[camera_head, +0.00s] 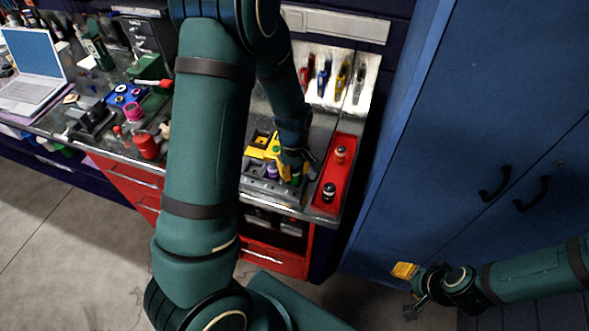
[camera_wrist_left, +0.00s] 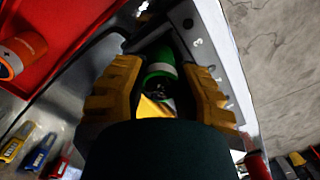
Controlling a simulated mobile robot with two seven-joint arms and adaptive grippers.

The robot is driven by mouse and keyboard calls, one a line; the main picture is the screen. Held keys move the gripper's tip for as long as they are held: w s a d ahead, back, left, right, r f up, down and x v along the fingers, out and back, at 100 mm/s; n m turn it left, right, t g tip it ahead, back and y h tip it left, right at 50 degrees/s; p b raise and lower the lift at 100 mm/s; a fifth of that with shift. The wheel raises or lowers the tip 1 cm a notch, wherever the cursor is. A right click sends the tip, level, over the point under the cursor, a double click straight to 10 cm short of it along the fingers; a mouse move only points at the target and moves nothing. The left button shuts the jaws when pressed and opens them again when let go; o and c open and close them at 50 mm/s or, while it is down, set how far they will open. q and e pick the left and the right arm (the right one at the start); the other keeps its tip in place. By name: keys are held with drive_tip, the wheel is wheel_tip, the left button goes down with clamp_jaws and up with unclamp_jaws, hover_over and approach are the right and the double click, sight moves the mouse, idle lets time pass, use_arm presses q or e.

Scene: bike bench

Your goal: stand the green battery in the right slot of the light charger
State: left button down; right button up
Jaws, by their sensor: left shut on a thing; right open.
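My left gripper (camera_head: 293,162) is shut on the green battery (camera_wrist_left: 160,76) over the bench's right end; the battery shows between its yellow fingertips in the left wrist view. In the head view a small part of the green battery (camera_head: 296,177) shows below the fingers, at the right part of the grey charger (camera_head: 262,188). The charger also shows in the left wrist view (camera_wrist_left: 214,62), with numbers on its face. I cannot tell whether the battery's lower end is inside a slot. A purple battery (camera_head: 272,170) stands in the charger, left of the green one. My right gripper (camera_head: 410,291) is open and empty, low before the cabinet.
A yellow thing (camera_head: 258,148) lies behind the charger. Blue cabinet doors (camera_head: 470,110) stand at the right. Tools and a laptop (camera_head: 30,75) crowd the bench's left.

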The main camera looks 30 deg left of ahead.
sight(295, 168)
use_arm(q)
drive_tip(key=shift+f+b, duration=0.35)
drive_tip(key=shift+f, duration=0.15)
drive_tip(key=c, duration=1.1)
unclamp_jaws()
wheel_tip(295, 168, up, 3)
drive_tip(key=p, duration=0.2)
drive_tip(key=shift+p, duration=0.3)
drive_tip(key=shift+r+p, duration=0.35)
drive_tip(key=shift+r, duration=0.8)
drive_tip(key=shift+w+a+r, duration=0.1)
drive_tip(key=shift+a+r, duration=0.05)
drive_tip(key=shift+r, duration=2.7)
drive_tip(key=shift+f, duration=0.1)
